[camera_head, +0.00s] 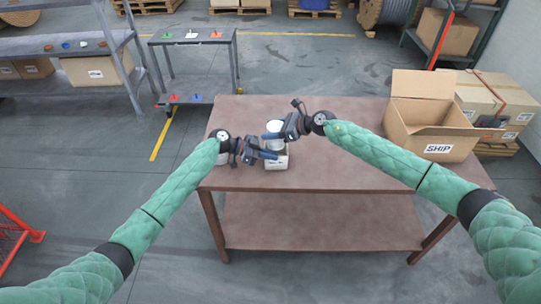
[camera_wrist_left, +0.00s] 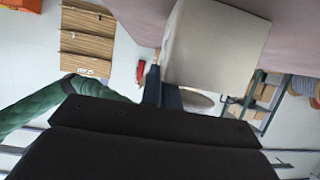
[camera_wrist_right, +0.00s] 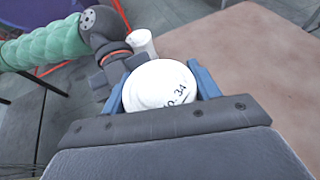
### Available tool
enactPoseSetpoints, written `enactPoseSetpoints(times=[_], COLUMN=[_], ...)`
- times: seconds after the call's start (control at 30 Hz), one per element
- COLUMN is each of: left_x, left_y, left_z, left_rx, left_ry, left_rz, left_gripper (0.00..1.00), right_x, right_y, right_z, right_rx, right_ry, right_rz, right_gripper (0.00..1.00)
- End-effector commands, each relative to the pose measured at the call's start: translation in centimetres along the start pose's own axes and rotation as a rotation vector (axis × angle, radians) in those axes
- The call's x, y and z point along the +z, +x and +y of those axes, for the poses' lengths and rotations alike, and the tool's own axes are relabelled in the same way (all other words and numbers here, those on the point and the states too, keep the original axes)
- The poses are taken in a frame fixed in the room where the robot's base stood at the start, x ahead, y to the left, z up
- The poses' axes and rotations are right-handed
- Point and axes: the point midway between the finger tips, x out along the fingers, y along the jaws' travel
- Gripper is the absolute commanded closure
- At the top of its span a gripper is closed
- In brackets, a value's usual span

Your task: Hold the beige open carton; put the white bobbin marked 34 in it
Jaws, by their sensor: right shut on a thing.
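The beige open carton (camera_head: 277,163) stands on the brown table near its left part. It also shows close up in the left wrist view (camera_wrist_left: 217,45). My left gripper (camera_head: 267,154) is at the carton's left side; its two fingers (camera_wrist_left: 162,92) appear close together at the carton's edge, and their grip is not clear. My right gripper (camera_head: 285,134) is shut on the white bobbin (camera_head: 274,127), above the carton. The bobbin's face with the number 34 shows between the fingers in the right wrist view (camera_wrist_right: 160,86). The carton's inside is hidden.
A large open SHIP box (camera_head: 432,120) stands on the table's right. The table's middle (camera_head: 340,165) is clear. A grey cart (camera_head: 194,42) and a shelf stand behind left.

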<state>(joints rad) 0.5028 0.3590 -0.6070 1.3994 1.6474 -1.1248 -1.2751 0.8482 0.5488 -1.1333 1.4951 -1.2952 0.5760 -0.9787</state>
Motion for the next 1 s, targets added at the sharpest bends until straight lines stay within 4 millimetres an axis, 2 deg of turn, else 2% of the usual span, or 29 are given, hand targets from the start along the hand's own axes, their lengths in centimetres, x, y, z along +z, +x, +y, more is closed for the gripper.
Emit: enactPoseSetpoints(times=[1.0], left_x=[-0.23], left_y=[-0.08], left_z=[-0.16], left_rx=[-0.003], left_ry=[0.003], left_rz=[0.002], left_gripper=[1.0], right_x=[-0.89], right_y=[0.04], right_z=[0.42], right_rx=[0.006], right_ry=[0.005], right_rz=[0.008], right_gripper=[0.64])
